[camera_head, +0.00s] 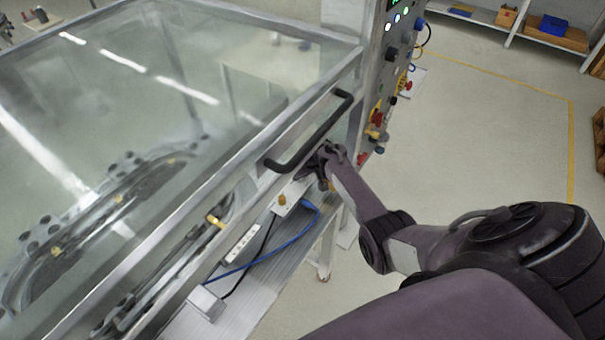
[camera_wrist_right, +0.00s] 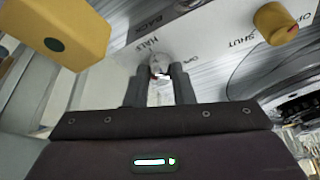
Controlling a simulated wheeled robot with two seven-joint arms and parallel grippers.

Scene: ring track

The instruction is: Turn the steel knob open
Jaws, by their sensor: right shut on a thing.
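The steel knob (camera_wrist_right: 159,61) sits on a white panel (camera_wrist_right: 205,55) with printed lettering, in the right wrist view. My right gripper (camera_wrist_right: 160,73) is shut on it, one dark finger on each side. The fingers and the small size of the knob hide how far it is turned. In the head view my right gripper (camera_head: 325,160) reaches in below the black handle of the glass-topped case, and the knob is hidden there. My left gripper is not in view.
A brass-coloured knob (camera_wrist_right: 277,22) stands on the same panel, beside "SHUT" lettering. A yellow block (camera_wrist_right: 68,38) is at the wrist view's upper left. The black bar handle (camera_head: 310,132) runs close above my gripper.

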